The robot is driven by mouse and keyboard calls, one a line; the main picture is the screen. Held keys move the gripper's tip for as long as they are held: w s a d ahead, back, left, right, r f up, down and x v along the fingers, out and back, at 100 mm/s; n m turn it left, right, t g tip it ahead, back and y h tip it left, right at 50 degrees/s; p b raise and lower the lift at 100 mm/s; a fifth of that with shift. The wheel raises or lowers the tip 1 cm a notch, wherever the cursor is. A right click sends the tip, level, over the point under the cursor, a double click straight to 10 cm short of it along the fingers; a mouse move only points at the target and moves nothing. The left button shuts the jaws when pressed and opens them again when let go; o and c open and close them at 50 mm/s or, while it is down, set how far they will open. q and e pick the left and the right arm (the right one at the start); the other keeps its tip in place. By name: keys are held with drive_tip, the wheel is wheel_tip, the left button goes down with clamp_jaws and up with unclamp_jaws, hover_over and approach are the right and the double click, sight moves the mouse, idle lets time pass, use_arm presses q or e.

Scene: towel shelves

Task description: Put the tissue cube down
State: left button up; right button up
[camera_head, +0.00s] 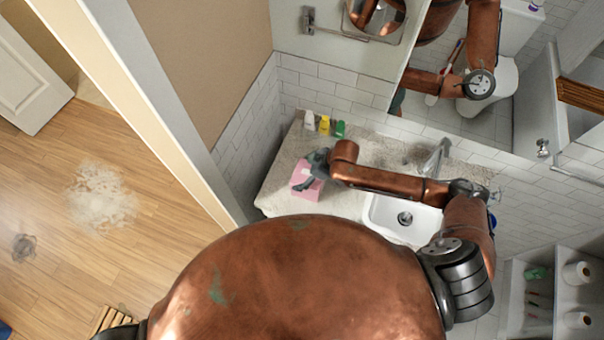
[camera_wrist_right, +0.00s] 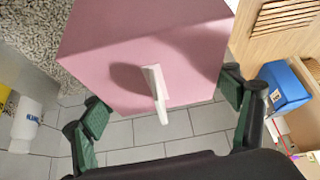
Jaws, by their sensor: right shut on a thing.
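The tissue cube (camera_head: 306,184) is a pink box over the left part of the counter in the head view. In the right wrist view the tissue cube (camera_wrist_right: 140,55) fills the upper middle, with a white tissue (camera_wrist_right: 156,88) sticking out of its face. My right gripper (camera_head: 312,170) is shut on the cube, with green-padded fingers on either side of it in the wrist view. I cannot tell whether the cube touches the counter. The counter (camera_head: 280,186) is pale and speckled. My left gripper is not in view.
White, yellow and green bottles (camera_head: 325,125) stand along the counter's back edge, just behind the gripper. A white sink (camera_head: 385,214) with a faucet (camera_head: 434,158) lies to the right. A mirror (camera_head: 480,100) hangs behind. Bare counter shows left of the cube.

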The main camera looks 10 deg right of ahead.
drive_tip(key=shift+f, duration=0.55)
drive_tip(key=o, duration=1.2)
drive_tip(key=shift+f, duration=0.1)
drive_tip(key=shift+o, duration=0.2)
drive_tip(key=b+v, duration=0.1)
drive_tip(key=v, duration=1.1)
drive_tip(key=shift+r, duration=0.2)
